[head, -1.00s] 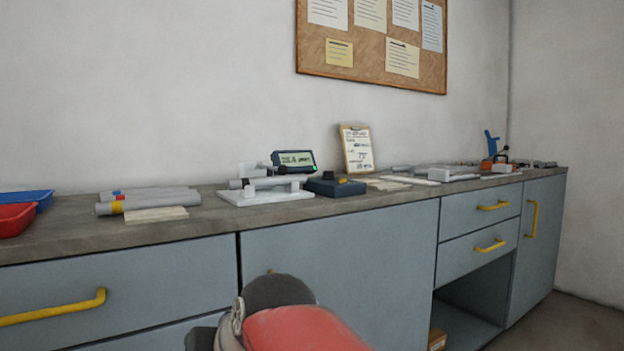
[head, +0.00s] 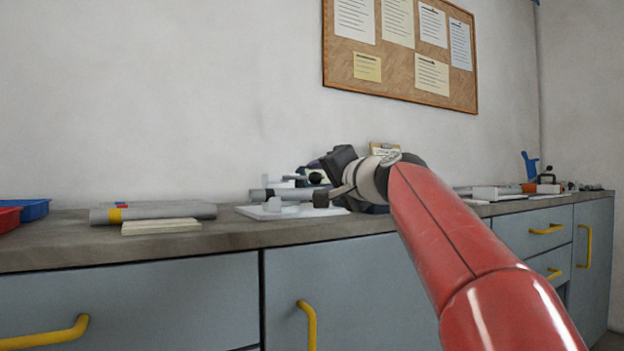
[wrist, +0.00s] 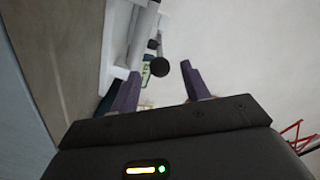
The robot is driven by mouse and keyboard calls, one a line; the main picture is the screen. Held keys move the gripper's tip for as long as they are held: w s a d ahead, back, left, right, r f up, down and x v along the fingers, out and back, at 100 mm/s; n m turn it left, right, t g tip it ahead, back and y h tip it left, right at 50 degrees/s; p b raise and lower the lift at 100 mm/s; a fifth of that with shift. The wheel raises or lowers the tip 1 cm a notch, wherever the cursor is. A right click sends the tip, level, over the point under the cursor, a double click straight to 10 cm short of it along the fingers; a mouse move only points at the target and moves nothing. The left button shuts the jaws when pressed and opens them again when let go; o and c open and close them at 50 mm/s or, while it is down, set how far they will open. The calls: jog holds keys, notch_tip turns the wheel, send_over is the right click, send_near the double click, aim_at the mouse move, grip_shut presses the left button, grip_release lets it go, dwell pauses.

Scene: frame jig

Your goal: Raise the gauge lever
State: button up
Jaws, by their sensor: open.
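The gauge jig has a white base plate (head: 262,213) on the counter, with a grey tube (head: 262,194) lying across it. In the wrist view the grey tube (wrist: 145,35) runs along the upper left. A round dark knob (wrist: 160,68), seemingly the lever's end, shows between the fingertips of my gripper (wrist: 160,73), nearer the middle than either finger. The purple fingers are apart and hold nothing; I cannot tell how far beyond them the knob lies. In the head view my wrist covers the jig's right part and most of the display behind it.
Grey tubes (head: 150,211) and a pale wood block (head: 161,226) lie left of the jig. Blue (head: 36,208) and red (head: 9,217) trays stand at far left. A clipboard (head: 384,148) is partly hidden behind my arm. More parts lie to the right.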

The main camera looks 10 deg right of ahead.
aim_at(298, 180)
jog(key=p+x, duration=0.1)
jog(key=x, duration=0.4)
jog(key=shift+w+a+p, duration=0.15)
jog(key=shift+w+p, duration=0.1)
jog(key=shift+p, duration=0.15)
grip_shut()
